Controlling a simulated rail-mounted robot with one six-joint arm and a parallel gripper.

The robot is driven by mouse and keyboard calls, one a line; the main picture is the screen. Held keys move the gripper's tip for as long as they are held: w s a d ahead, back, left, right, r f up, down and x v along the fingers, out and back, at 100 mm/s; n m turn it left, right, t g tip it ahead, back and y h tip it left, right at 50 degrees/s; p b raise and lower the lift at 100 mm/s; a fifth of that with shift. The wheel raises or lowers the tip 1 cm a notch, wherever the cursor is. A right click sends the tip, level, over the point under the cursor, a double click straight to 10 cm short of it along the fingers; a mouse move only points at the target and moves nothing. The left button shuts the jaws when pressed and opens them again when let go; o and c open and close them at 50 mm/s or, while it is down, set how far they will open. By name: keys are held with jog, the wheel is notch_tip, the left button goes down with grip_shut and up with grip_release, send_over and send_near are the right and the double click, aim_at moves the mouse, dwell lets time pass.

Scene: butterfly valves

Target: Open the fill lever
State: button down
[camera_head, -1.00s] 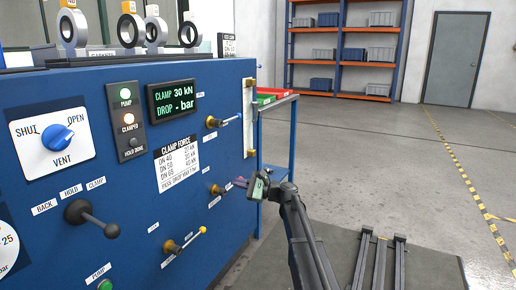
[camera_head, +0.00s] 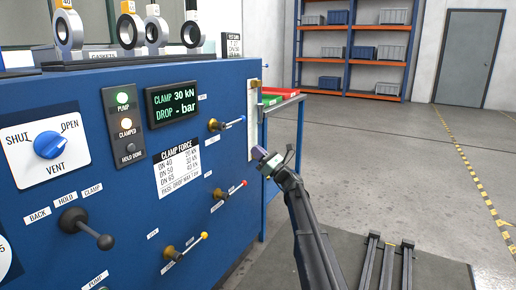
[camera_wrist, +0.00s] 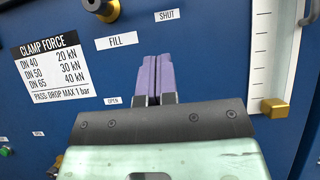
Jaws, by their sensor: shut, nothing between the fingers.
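The fill lever (camera_head: 227,124) is on the blue panel. I take it to be the top one of the right-hand levers, with a brass hub and a blue-tipped handle pointing right and slightly up. In the wrist view the FILL label (camera_wrist: 120,41) lies just below a brass hub (camera_wrist: 104,10), cut off by the top edge. The SHUT label (camera_wrist: 167,15) is right of it; the handle is out of that view. My gripper (camera_head: 262,154) is shut and empty, its purple fingers together, below and right of the handle's tip, apart from it. The fingers (camera_wrist: 157,75) also show in the wrist view.
A white vertical scale with a brass pointer (camera_wrist: 274,107) stands at the right. A side table with red and green trays (camera_head: 282,94) is behind my gripper.

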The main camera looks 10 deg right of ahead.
aim_at(233, 123)
jog(key=w+a+r+p, duration=0.4)
jog(key=r+p, duration=0.3)
jog(key=r, duration=0.1)
jog(key=shift+w+a, duration=0.25)
jog(key=shift+a, duration=0.15)
jog(key=shift+f, duration=0.1)
jog(key=shift+r+n+g+y+p, duration=0.3)
jog(key=shift+n+g, duration=0.1)
jog(key=shift+n, duration=0.2)
